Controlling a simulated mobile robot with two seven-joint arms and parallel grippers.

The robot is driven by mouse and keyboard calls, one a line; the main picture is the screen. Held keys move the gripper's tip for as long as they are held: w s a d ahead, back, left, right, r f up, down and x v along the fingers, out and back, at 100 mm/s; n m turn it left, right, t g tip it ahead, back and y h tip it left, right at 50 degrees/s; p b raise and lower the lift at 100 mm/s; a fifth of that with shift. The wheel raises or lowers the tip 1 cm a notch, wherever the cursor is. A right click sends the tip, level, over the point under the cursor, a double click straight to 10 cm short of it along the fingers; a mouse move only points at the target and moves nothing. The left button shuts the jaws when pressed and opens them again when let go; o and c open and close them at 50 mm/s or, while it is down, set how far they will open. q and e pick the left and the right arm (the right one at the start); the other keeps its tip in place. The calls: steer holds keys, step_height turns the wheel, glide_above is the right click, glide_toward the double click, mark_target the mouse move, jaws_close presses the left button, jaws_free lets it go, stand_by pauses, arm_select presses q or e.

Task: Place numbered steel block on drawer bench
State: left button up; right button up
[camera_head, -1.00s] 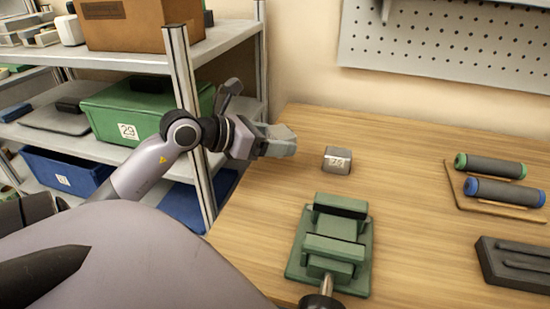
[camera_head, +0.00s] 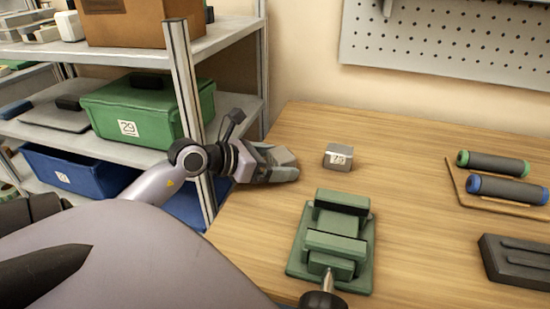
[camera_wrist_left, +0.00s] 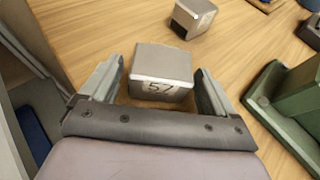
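A grey steel block (camera_wrist_left: 162,75) with a number label, which seems to read 52, sits between the fingers of my left gripper (camera_wrist_left: 158,90). Gaps show on both sides of it, so the open fingers are around it without gripping. In the head view my left gripper (camera_head: 280,164) is low at the left edge of the wooden bench (camera_head: 420,190), and largely hides this block. A second numbered steel block (camera_head: 338,158) stands on the bench just right of the gripper; it also shows in the wrist view (camera_wrist_left: 193,17). No drawers are visible. My right gripper is out of view.
A green vise (camera_head: 333,240) stands front right of the gripper. Rollers on a board (camera_head: 495,180) and a dark tray (camera_head: 515,262) lie farther right. A shelf with a green bin (camera_head: 145,112) and blue bins (camera_head: 70,170) is at the left. The back middle of the bench is clear.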

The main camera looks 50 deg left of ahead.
arm_select(q)
steer(key=shift+r, duration=0.15)
steer(key=shift+v, duration=3.75)
